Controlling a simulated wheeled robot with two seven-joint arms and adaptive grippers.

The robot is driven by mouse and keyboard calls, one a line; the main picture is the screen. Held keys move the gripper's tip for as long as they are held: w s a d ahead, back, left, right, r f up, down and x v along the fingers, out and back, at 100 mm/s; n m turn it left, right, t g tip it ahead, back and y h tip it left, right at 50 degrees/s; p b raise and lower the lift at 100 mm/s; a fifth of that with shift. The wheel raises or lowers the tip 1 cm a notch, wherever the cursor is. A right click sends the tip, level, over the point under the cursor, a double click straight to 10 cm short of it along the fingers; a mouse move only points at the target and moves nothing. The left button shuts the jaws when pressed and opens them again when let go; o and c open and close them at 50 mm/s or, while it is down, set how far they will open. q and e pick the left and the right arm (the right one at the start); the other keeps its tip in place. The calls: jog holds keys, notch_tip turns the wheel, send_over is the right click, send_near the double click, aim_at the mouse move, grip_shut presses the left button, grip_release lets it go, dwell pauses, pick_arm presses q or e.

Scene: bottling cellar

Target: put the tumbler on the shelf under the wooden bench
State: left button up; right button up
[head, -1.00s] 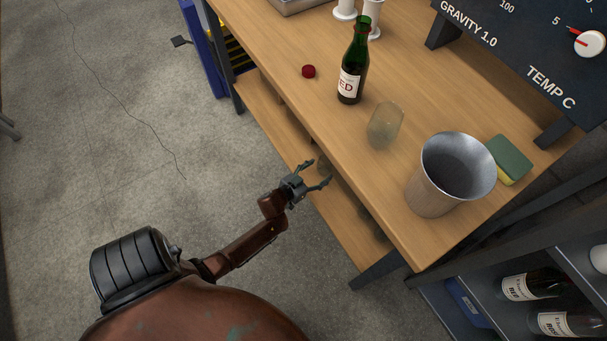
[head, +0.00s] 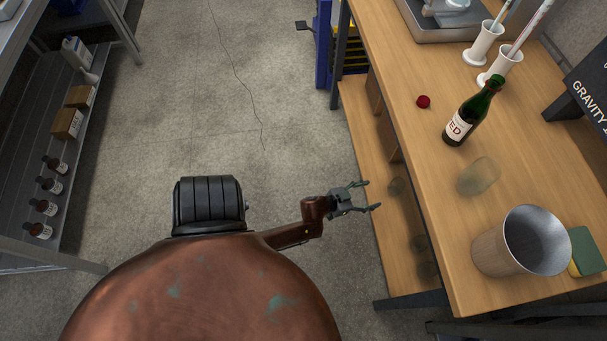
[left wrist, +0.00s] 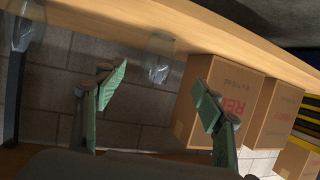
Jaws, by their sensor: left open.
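A clear tumbler (head: 478,177) stands on the top of the wooden bench (head: 440,215), between the green bottle and the metal bucket. The lower wooden shelf (head: 388,165) runs under the bench's left side. Several glass shapes (head: 396,186) show at that shelf, partly hidden by the bench top. My left gripper (head: 370,195) is open and empty at the shelf's outer edge, apart from the tumbler. In the left wrist view its open fingers (left wrist: 165,95) face the space under the bench, with a glass (left wrist: 158,58) beyond. My right gripper is out of view.
On the bench are a green bottle (head: 473,112), a red cap (head: 423,102), a metal bucket (head: 521,242) and a sponge (head: 587,250). Cartons (left wrist: 222,105) fill part of the lower shelf. A grey rack (head: 95,135) stands at left. The floor (head: 205,120) between is clear.

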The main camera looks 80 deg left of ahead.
pick_arm(q)
jog(key=s+d+f+g, duration=0.1)
jog(key=s+d+g, duration=0.2)
jog(key=s, duration=0.6)
jog(key=s+d+f+g, duration=0.2)
jog(key=s+d+g, duration=0.1)
jog(key=s, duration=0.7)
jog(key=s+d+r+m+g+h, duration=0.1)
jog(key=s+d+r+g+h, duration=0.1)
jog(key=s+d, duration=0.4)
jog(key=s+d+r+m+g+h, duration=0.1)
jog(key=s+d+r+g+h, duration=0.1)
jog(key=s+d, duration=0.4)
jog(key=s+g, duration=0.1)
jog(key=s, duration=0.4)
jog(key=shift+d+r+m, duration=0.2)
jog(key=shift+m, duration=0.1)
